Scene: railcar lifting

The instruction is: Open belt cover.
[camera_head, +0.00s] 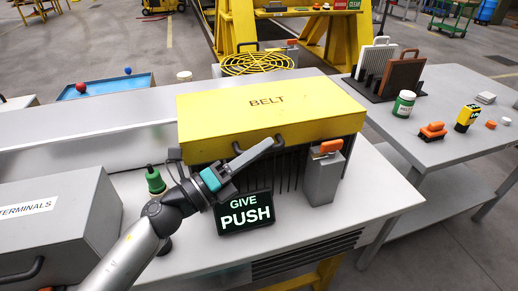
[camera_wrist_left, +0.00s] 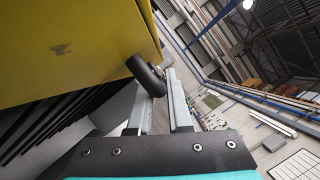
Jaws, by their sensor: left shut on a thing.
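The belt cover (camera_head: 270,97) is a yellow lid marked BELT in the middle of the head view. Dark vertical slats (camera_head: 288,172) show below its front edge. My left gripper (camera_head: 268,147) is at the cover's front face, shut on its dark handle. In the left wrist view the black handle (camera_wrist_left: 146,76) runs from the yellow cover (camera_wrist_left: 70,45) to between the finger ends of my left gripper (camera_wrist_left: 166,88). The fingers partly hide the handle in the head view. Whether the cover is slightly raised I cannot tell. My right gripper is not in view.
A GIVE PUSH sign (camera_head: 245,212) and a grey post with an orange top (camera_head: 322,175) stand before the cover. A green-topped part (camera_head: 155,180) and a grey TERMINALS box (camera_head: 50,225) are left. A yellow round grille (camera_head: 257,63) lies behind. A side table (camera_head: 450,95) is right.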

